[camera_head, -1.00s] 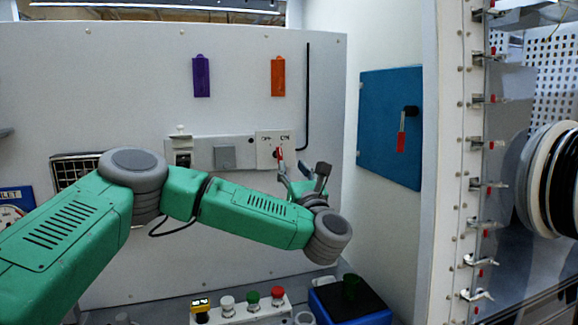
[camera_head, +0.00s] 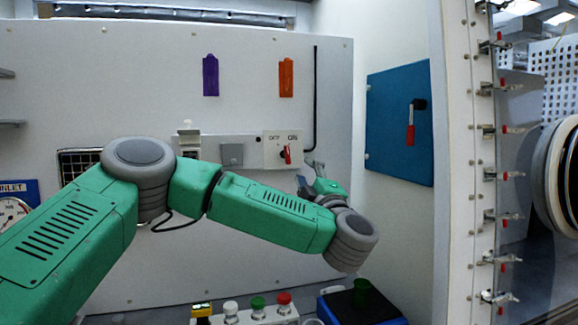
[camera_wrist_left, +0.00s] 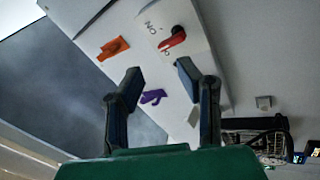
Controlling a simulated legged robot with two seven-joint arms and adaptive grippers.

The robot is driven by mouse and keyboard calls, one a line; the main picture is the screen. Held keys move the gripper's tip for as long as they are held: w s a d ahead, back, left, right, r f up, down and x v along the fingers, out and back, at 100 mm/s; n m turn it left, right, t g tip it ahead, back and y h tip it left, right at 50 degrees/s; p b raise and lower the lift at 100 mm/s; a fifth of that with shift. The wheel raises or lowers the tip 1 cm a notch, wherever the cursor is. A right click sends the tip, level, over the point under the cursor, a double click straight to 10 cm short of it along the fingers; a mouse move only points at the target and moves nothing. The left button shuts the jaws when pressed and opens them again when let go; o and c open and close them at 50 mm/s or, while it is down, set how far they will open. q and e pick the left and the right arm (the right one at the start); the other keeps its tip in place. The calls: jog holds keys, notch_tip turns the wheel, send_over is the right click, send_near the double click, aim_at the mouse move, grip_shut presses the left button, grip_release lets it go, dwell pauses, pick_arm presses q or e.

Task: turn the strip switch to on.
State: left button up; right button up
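The strip switch is a red handle (camera_head: 287,154) on a pale plate (camera_head: 270,158) on the back panel, with OFF printed at upper left and ON at upper right. The handle looks near upright, right of the plate's middle; I cannot tell its exact setting. It also shows in the left wrist view (camera_wrist_left: 172,39), beyond the fingers and apart from them. My left gripper (camera_head: 310,176) is just below and right of the plate, partly hidden by its own wrist. In the wrist view its two fingers (camera_wrist_left: 155,88) are spread with nothing between them. My right gripper is out of view.
Purple (camera_head: 210,76) and orange (camera_head: 286,77) tags hang above. A blue panel with a red-handled lever (camera_head: 411,127) is on the right wall. A black rod (camera_head: 315,95) hangs near the switch.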

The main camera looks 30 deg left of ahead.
aim_at(288, 151)
pick_arm(q)
jog(key=w+a+r+m, duration=0.1)
jog(key=w+a+m, duration=0.1)
jog(key=a+m, duration=0.1)
jog(key=w+a+r+m+b, duration=0.1)
jog(key=w+a+m, duration=0.1)
jog(key=m, duration=0.3)
jog(key=w+a+r+m, duration=0.2)
jog(key=a+m, duration=0.2)
jog(key=shift+a+r+m+g+b, duration=0.1)
jog(key=shift+a+m+g+b, duration=0.05)
jog(key=shift+m+g+b, duration=0.2)
